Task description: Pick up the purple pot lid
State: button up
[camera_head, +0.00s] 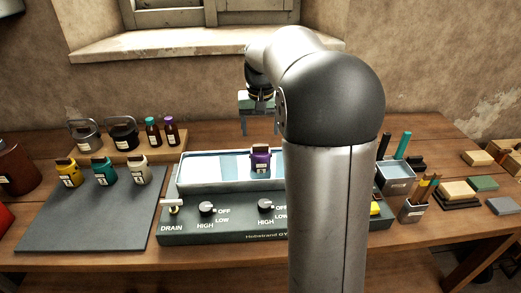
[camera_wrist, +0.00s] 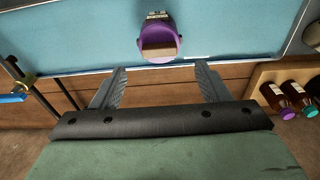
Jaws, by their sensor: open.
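The purple pot (camera_head: 261,163) stands in the pale blue tray of the grey control unit, with a white label on its front. Its lid (camera_head: 261,150) has a dark brown block-like handle on top. In the wrist view the purple pot (camera_wrist: 158,27) is seen from above, and the brown handle (camera_wrist: 158,48) faces my gripper. My gripper (camera_head: 257,132) is open and empty, above and behind the pot. In the wrist view its two fingers (camera_wrist: 161,70) are spread apart just below the pot in the picture, not touching it. My arm hides part of the tray's right side.
Yellow (camera_head: 69,174), teal (camera_head: 104,172) and white (camera_head: 139,171) pots stand on a dark mat (camera_head: 90,225) at left. Pen holders (camera_head: 411,211) stand at right. Knobs line the unit's front.

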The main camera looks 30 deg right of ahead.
aim_at(260, 145)
jog(key=shift+w+d+f+p, duration=0.1)
jog(key=shift+f+p, duration=0.15)
jog(key=shift+f, duration=1.1)
jog(key=shift+w+f+p, duration=0.1)
jog(key=shift+f+p, duration=0.1)
jog(key=shift+f, duration=1.15)
jog(key=c, duration=1.1)
